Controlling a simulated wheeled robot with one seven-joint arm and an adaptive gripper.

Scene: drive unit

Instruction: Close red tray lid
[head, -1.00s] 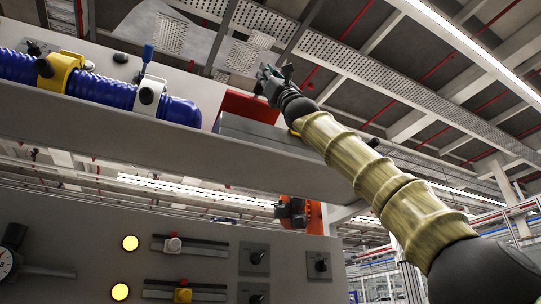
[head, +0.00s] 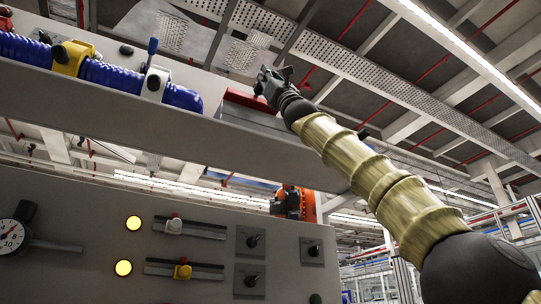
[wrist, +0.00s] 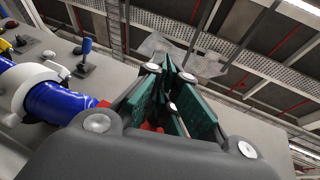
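The red tray lid (head: 246,98) shows as a narrow red strip at the back of the shelf, above a grey tray edge (head: 250,115). My gripper (head: 268,76) is at the right end of the red strip, in front of and slightly above it. Whether it touches the lid I cannot tell. In the wrist view, the green fingers (wrist: 172,92) stand close together, with a narrow dark gap between them. Small red patches (wrist: 150,127) show by and behind the fingers. The gripper body hides most of the lid and tray there.
A blue ribbed hose (head: 110,75) with yellow (head: 70,58) and white (head: 154,84) clamps lies on the shelf (head: 120,115), left of the tray. A blue-tipped lever (head: 152,47) stands behind it. A control panel (head: 80,200) with knobs and sliders is below. Space right of the shelf is open.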

